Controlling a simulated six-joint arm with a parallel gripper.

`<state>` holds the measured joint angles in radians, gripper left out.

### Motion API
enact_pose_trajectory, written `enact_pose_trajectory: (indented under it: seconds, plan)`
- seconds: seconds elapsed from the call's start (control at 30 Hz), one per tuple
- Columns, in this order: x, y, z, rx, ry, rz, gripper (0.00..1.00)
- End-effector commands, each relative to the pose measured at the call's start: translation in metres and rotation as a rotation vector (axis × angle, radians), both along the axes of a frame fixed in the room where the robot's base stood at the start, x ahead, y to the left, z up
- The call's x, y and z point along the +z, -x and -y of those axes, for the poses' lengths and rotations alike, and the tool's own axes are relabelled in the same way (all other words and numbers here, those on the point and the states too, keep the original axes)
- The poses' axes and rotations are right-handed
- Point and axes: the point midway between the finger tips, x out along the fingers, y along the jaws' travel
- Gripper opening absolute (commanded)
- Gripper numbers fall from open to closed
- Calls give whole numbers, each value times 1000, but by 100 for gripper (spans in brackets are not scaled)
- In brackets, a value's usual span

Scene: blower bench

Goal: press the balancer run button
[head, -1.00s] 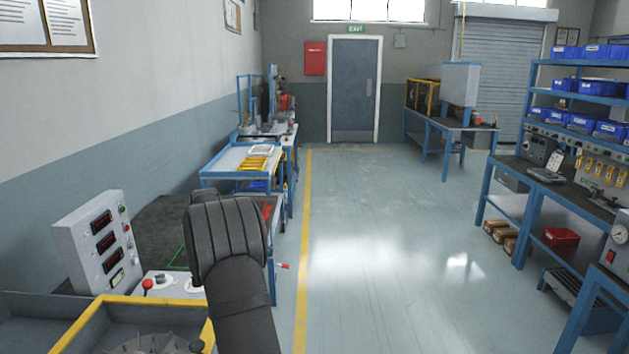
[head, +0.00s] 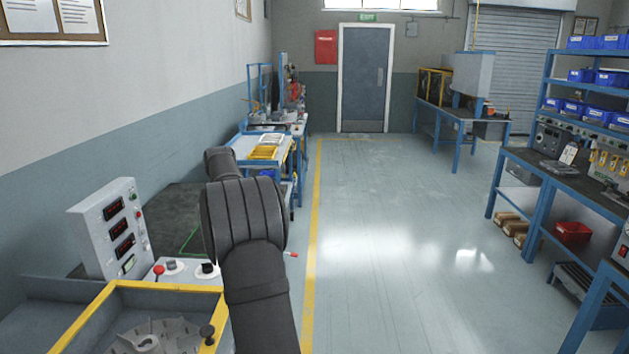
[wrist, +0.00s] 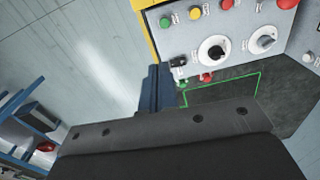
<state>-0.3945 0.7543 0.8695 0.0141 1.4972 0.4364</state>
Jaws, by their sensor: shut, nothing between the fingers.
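In the wrist view a light grey control panel (wrist: 235,45) fills the upper right. It carries a green button (wrist: 164,22), a yellow button (wrist: 195,13) and a red button (wrist: 226,3) in a row, with rotary knobs (wrist: 212,50) below. The labels are too small to read, so I cannot tell which is the run button. My gripper (wrist: 157,68) is shut and empty, apart from the panel in the picture, below the green button. In the head view my arm hides the gripper. The panel (head: 190,279) shows partly there, left of my arm.
A box with red readouts (head: 105,230) stands behind the panel at left. A yellow-edged tray (head: 115,285) is in front of it. A dark mat with a green outline (wrist: 225,90) lies near the panel. Open floor (head: 400,250) is at right.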

Motion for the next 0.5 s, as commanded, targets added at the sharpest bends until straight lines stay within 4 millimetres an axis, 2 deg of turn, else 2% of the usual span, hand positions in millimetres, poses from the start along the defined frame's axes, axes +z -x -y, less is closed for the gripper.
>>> enact_pose_trajectory:
  seconds: [0.27, 0.5]
  plan:
    - [-5, 1, 3, 67, -25, -13, 0]
    - [-23, 4, 14, 336, -142, -36, 0]
